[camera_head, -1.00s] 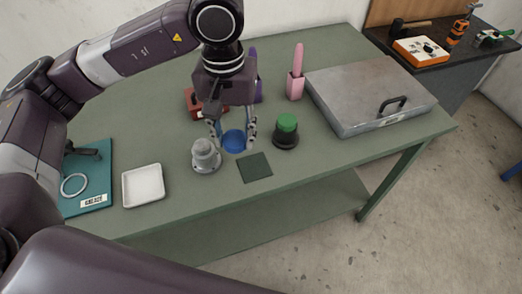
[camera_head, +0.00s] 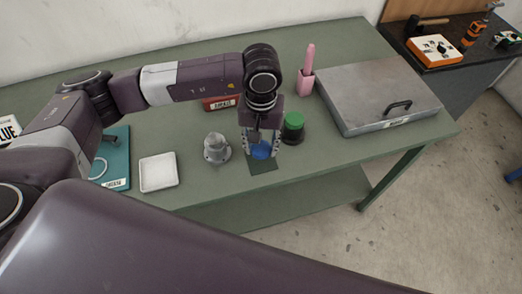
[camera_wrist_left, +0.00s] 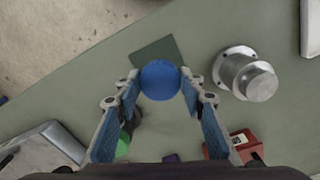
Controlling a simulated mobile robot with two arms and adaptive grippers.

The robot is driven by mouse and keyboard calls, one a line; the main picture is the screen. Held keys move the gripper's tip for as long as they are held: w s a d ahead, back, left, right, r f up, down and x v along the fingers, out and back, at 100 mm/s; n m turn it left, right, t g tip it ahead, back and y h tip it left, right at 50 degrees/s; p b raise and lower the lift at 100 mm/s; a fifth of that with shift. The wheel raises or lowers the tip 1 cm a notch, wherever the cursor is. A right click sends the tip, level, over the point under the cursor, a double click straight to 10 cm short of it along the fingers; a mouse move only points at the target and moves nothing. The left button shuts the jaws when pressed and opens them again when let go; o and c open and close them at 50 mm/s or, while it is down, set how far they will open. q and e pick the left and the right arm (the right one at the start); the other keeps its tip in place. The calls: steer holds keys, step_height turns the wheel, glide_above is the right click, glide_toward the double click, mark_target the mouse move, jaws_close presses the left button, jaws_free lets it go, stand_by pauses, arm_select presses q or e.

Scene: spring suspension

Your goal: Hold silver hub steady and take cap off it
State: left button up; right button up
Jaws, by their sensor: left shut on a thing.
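The silver hub (camera_head: 216,149) stands upright on the green table with its bare metal top showing. It also shows in the left wrist view (camera_wrist_left: 245,74), beside the gripper. My left gripper (camera_head: 262,147) is shut on a round blue cap (camera_head: 261,151), to the right of the hub and apart from it. In the left wrist view the cap (camera_wrist_left: 160,80) sits between the fingertips (camera_wrist_left: 160,84). A dark square mat (camera_head: 264,167) lies below the cap; the gap between them is hard to judge. My right gripper is not in view.
A black round piece with a green top (camera_head: 293,122) stands close right of the gripper. A white tray (camera_head: 158,188) and teal mat (camera_head: 121,150) lie left. A red box (camera_head: 220,104), pink holder (camera_head: 305,82) and metal case (camera_head: 375,85) are behind or right.

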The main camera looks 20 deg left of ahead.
mark_target(261, 149)
arm_select(q)
step_height(261, 149, down, 4)
steer(key=shift+p, duration=0.65)
steer(key=shift+f, duration=0.2)
steer(key=shift+f+b, duration=0.2)
steer(key=shift+b, duration=0.2)
steer(key=o, duration=1.2)
steer(key=shift+r, duration=0.1)
steer(key=shift+o, duration=0.4)
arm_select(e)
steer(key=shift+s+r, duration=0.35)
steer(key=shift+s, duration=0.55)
arm_select(q)
steer(key=shift+r, duration=0.1)
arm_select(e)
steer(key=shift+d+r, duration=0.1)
